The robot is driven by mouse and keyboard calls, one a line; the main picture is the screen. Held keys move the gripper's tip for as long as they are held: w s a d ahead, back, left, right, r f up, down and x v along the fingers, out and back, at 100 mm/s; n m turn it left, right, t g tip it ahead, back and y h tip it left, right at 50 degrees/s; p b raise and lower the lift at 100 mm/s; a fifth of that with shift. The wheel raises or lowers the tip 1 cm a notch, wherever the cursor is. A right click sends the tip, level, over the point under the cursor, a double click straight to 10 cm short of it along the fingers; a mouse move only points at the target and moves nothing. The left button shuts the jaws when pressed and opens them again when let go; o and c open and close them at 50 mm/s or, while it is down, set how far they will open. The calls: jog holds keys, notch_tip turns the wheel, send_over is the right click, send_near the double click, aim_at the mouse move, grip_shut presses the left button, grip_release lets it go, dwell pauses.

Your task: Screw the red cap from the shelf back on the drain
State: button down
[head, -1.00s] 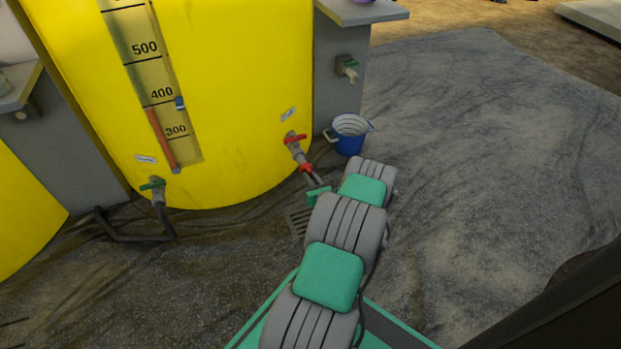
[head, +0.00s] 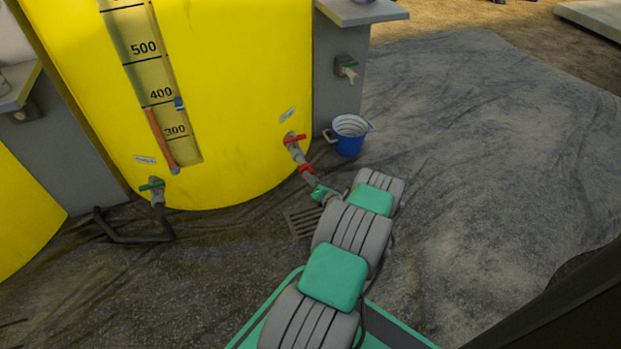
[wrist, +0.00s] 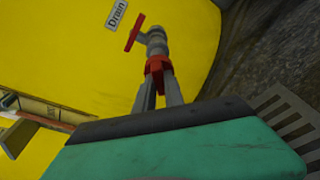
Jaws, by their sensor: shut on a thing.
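The drain (head: 296,151) is a grey pipe with a red valve handle (head: 294,138), low on the yellow tank. It also shows in the wrist view (wrist: 157,45), beside a "Drain" label (wrist: 116,14). The red cap (wrist: 158,66) is at the pipe's lower end, in line with it and seeming to touch it. I cannot tell whether the threads are engaged. My gripper (wrist: 158,84) is shut on the red cap, one grey finger on each side. In the head view the cap (head: 306,168) shows as a small red piece above my gripper (head: 309,176).
A blue bucket (head: 348,138) stands right of the drain. A floor grate (head: 302,223) lies below it. Another valve with a green handle (head: 152,185) and a black hose (head: 135,237) are at left. A grey shelf (head: 360,12) is at top right. The floor at right is clear.

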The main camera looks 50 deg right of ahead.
jog(key=shift+m, duration=1)
jog(key=c, duration=0.9)
grip_release()
jog(key=shift+o, duration=0.2)
jog(key=a+f+p+v, duration=0.1)
jog(key=v, duration=0.5)
jog(key=shift+s, duration=0.25)
jog(key=shift+a+r, duration=0.1)
jog(key=shift+a, duration=0.05)
jog(key=shift+c, duration=0.3)
